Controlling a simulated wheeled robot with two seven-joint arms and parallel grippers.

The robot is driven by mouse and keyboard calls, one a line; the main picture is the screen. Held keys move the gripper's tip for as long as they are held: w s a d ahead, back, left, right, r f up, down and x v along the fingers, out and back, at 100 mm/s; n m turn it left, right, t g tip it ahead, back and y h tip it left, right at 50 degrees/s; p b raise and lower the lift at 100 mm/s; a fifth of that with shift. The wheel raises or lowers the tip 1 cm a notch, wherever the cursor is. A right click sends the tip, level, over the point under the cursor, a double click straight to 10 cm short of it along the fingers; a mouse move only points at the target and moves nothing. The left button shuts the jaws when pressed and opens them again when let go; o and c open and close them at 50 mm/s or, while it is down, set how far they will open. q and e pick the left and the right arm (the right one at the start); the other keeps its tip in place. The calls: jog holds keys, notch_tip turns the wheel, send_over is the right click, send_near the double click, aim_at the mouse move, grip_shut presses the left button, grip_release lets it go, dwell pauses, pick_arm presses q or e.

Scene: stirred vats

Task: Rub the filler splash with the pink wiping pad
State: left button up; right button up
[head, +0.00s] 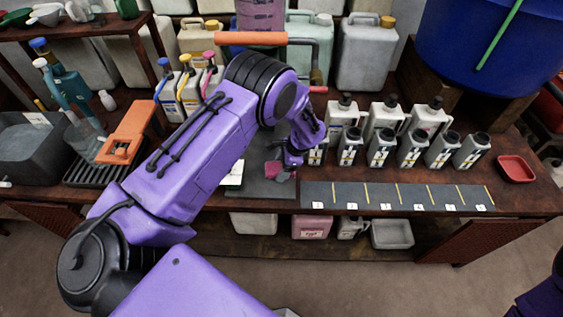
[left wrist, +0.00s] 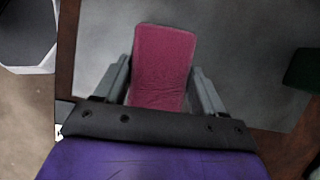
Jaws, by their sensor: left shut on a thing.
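My left gripper (head: 284,167) is shut on the pink wiping pad (head: 278,174), low over the dark grey mat (head: 262,190) at the worktable's front edge. In the left wrist view the pad (left wrist: 163,65) sits between the two grey fingers of the gripper (left wrist: 163,88), its flat pink face showing. Beyond it lies a grey, cloudy surface. I cannot tell whether the pad touches the mat. I cannot make out the filler splash clearly; the pad and my arm hide part of the mat. My right gripper is not in view.
Several white bottles with dark caps (head: 412,151) stand close to the right of my gripper. In front of them lies a dark strip with yellow lines (head: 400,193). A red tray (head: 516,169) is at far right; an orange-handled tool (head: 128,132) lies left.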

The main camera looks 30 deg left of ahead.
pick_arm(q)
notch_tip(320, 180, up, 6)
jog(key=p, duration=0.5)
notch_tip(320, 180, up, 3)
jog(key=p, duration=0.3)
jog(key=shift+r, duration=0.1)
dwell(0.3)
